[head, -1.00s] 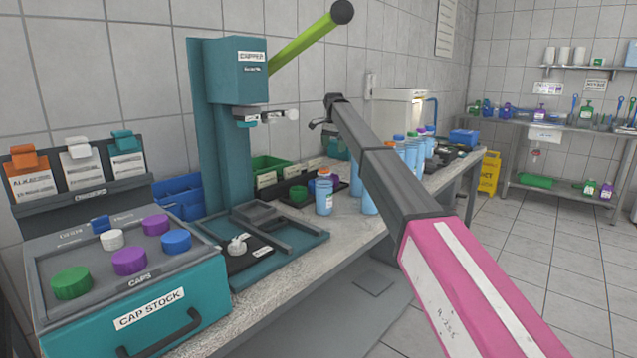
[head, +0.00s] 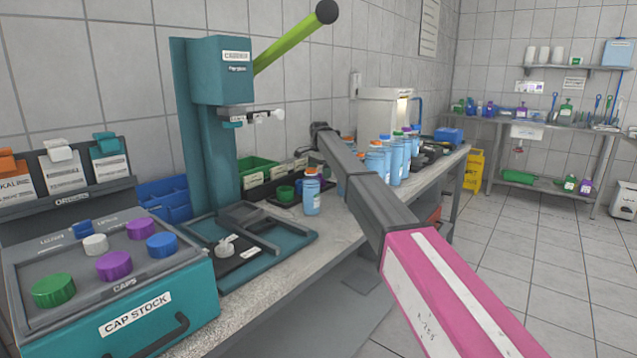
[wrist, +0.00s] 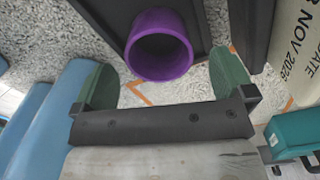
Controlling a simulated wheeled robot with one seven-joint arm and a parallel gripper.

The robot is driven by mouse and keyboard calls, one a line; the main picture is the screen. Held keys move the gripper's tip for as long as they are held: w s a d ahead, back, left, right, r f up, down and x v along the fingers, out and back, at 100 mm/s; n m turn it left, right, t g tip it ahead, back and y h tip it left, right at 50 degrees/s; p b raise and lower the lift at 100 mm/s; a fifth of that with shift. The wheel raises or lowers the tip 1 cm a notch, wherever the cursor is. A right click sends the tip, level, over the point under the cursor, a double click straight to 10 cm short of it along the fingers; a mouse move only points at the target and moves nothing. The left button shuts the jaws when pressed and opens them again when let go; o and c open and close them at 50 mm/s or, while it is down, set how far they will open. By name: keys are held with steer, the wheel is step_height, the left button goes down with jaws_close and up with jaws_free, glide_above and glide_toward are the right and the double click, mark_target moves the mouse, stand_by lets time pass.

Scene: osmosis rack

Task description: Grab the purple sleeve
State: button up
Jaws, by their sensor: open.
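The purple sleeve (wrist: 160,45) is an open, hollow ring at the top centre of the wrist view, against a dark tray or holder. My gripper (wrist: 164,68) is open, with one green finger on each side of the sleeve's near rim and visible gaps between. The fingers do not appear to touch it. In the head view my gripper (head: 319,130) is a small dark shape at the far end of my arm, above the bench beyond the press.
Blue bottles (head: 386,158) stand close to my arm on the bench (head: 345,232). A teal press (head: 210,125) with a green lever and a cap stock box (head: 150,290) are to the left. In the wrist view, blue bottles (wrist: 60,105) crowd the left side.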

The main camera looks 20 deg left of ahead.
step_height(320, 180, down, 2)
steer(key=shift+f, duration=0.15)
steer(key=c, duration=1)
steer(key=shift+o, duration=0.2)
